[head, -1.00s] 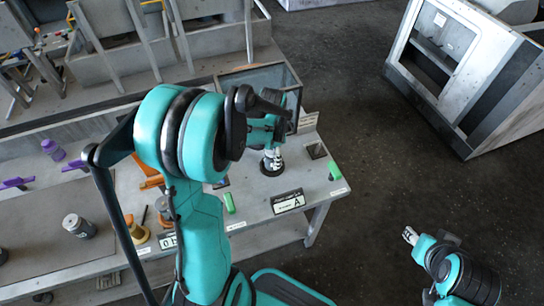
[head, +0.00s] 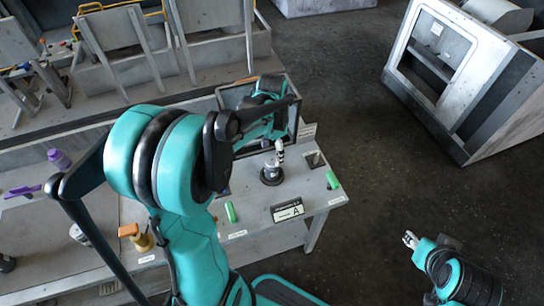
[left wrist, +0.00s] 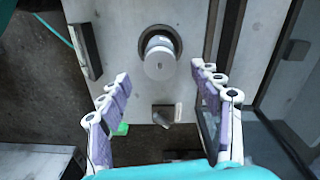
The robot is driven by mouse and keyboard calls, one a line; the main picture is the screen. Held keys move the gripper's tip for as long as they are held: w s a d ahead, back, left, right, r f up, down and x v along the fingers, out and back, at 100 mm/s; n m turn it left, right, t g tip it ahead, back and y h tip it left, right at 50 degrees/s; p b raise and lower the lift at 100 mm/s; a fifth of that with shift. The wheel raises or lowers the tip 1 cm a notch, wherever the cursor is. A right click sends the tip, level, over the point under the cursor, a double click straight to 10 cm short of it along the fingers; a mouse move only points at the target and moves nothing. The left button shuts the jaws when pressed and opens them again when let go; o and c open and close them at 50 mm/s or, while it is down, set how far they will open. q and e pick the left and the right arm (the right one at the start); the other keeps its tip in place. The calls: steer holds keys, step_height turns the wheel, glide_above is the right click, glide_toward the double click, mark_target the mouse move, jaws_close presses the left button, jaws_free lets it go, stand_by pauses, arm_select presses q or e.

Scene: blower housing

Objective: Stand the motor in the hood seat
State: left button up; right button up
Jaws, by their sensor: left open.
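The motor (head: 271,166) is a short pale grey cylinder standing upright on the table's right part, its lower end in a dark round ring, which I take as the hood seat (head: 271,179). In the left wrist view the motor (left wrist: 160,61) shows end-on, with the dark ring (left wrist: 175,37) around it. My left gripper (head: 280,150) is open just behind and above the motor, apart from it; its fingers (left wrist: 160,74) are spread in the wrist view with nothing between them. My right gripper (head: 409,240) is off the table at lower right; its jaw state is unclear.
A dark-framed bin (head: 230,98) stands behind the motor. A sign marked A (head: 288,210), green pieces (head: 231,212) and a small dark square pad (head: 315,160) lie around it. An orange-topped part (head: 130,230) is at left.

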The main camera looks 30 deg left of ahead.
arm_select(q)
step_height(320, 180, up, 3)
steer(key=shift+r+p, duration=0.1)
steer(key=shift+p, duration=0.2)
steer(key=s+d+r+n+t, duration=0.5)
steer(key=s+d+t, duration=0.2)
steer(key=s+d, duration=0.3)
steer(key=shift+s+d+r+n, duration=0.15)
steer(key=shift+s+d+n, duration=0.15)
steer(key=shift+s+n, duration=0.15)
